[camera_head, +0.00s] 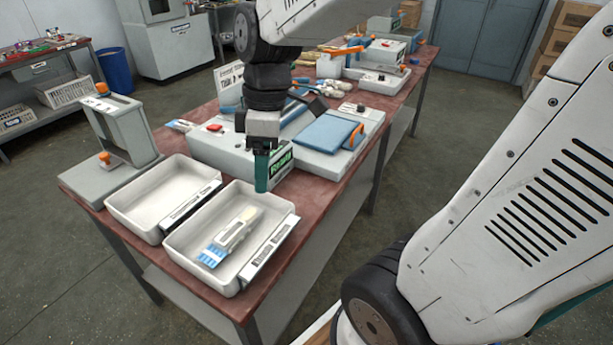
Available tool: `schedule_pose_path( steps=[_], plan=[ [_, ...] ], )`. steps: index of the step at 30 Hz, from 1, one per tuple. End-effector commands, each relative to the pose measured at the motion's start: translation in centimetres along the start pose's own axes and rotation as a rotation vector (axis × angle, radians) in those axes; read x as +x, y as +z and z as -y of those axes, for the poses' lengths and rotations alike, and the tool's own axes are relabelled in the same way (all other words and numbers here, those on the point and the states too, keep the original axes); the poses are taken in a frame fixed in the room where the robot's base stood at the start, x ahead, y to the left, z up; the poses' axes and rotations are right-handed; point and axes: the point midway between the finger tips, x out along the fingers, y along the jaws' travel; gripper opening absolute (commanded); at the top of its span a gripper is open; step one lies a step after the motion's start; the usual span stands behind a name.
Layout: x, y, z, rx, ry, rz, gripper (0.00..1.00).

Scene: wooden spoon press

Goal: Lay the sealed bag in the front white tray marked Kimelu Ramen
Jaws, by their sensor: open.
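A bag (232,238) with a blue-and-white printed end and a pale wooden spoon showing lies flat in the nearer white tray (187,257), slanting across its floor. That tray has a dark-lettered label plate on its right side, too small for me to read. A second white tray (128,205) stands just behind and to the left, empty, with a similar label plate. My gripper (262,188) points down with teal fingers, over the far rim of the nearer tray. It is open and empty, apart from the bag.
The sealing machine (215,150) with a blue pad stands just beyond the trays, close to my gripper. A grey stand (122,130) with orange knobs is at the table's left end. More equipment fills the far end. A narrow strip of red tabletop (290,200) is bare near the right edge.

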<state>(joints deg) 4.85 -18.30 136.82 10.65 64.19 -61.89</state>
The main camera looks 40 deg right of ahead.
Motion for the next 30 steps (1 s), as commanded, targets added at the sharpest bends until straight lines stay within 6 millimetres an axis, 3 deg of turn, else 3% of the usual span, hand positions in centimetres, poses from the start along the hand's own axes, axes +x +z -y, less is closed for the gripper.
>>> schedule_pose_path(
  steps=[1, 6, 12, 30],
  plan=[
    [-0.9, 0.9, 1.6, 0.109, 0.037, 0.001, 0.70],
    [-2.4, 4.2, 5.8, 0.523, 0.139, -0.006, 0.70],
    [-2.7, 6.6, 8.2, 0.827, 0.211, -0.042, 0.70],
    [-2.7, 7.3, 8.5, 0.900, 0.225, -0.052, 0.70]
  ],
)
